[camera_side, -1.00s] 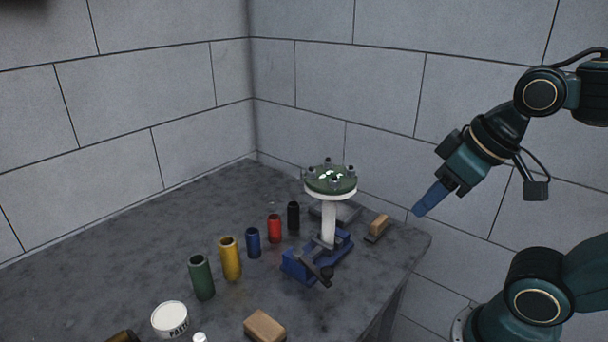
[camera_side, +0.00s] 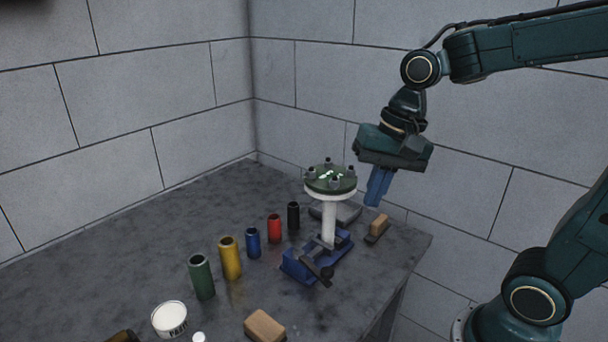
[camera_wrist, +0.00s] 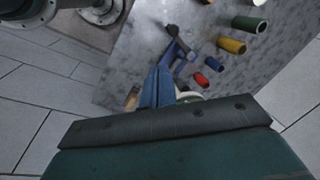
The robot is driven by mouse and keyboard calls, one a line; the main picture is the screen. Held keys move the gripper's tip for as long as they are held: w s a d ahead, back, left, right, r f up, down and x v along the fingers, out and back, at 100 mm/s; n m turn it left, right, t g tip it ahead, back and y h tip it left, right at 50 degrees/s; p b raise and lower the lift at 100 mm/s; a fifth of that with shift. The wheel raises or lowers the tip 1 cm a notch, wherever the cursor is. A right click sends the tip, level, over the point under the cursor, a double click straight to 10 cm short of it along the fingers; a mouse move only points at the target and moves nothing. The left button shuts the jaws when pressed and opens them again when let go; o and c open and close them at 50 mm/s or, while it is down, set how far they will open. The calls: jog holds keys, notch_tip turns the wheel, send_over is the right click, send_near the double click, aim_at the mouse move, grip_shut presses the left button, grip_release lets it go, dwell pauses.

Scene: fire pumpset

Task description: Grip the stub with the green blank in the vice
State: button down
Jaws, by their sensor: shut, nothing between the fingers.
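The stub (camera_side: 328,222) is a white upright pipe standing in the blue vice (camera_side: 300,264) on the bench. The green blank (camera_side: 322,184) lies flat on top of the stub, with several grey bolts around its rim. My gripper (camera_side: 372,204) has blue fingers, shut and empty, in the air to the right of the blank and apart from it. In the wrist view, the fingers (camera_wrist: 157,88) point toward the bench. There the blue vice (camera_wrist: 180,60) shows beyond them, and the stub and blank are mostly hidden behind the gripper.
Black, red (camera_side: 274,228), blue, yellow (camera_side: 230,258) and green (camera_side: 201,277) cylinders stand in a row left of the vice. A brush (camera_side: 377,228) lies at right, a tan block (camera_side: 264,327) and a paint tin (camera_side: 170,319) in front. The bench's left part is clear.

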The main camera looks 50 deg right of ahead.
jog(key=w+f+m+g+y, duration=0.1)
jog(key=w+f+m+g, duration=0.1)
jog(key=w+f+m, duration=0.3)
jog(key=shift+w+d+m+g+y, duration=0.2)
jog(key=shift+w+m+g+y, duration=0.3)
jog(key=shift+m, duration=0.4)
jog(key=shift+w, duration=0.1)
send_over(312, 263)
jog(key=s+d, duration=0.1)
jog(key=s, duration=0.4)
notch_tip(312, 263, down, 10)
jog(key=shift+w+r, duration=0.25)
